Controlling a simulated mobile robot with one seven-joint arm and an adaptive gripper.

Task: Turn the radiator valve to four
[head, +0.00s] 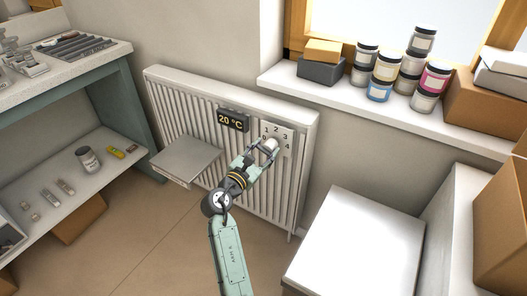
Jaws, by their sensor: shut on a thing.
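The white radiator (185,95) stands against the wall in the middle of the head view. A pale dial plate (287,133) with printed numbers is on its right part; 1, 2, 3 and 4 can be made out. The light valve knob (270,145) sits at the plate's centre. My gripper (268,149) reaches up to the knob and is shut on it, one finger on each side. The fingers partly cover the knob and the lower part of the plate. Which number the knob points to cannot be told.
A dark display (233,120) reading 20 °C is left of the plate. A grey shelf (184,158) juts out from the radiator below it. A white box (355,245) stands at the lower right. Jars (386,66) line the windowsill. A workbench (128,47) is at left.

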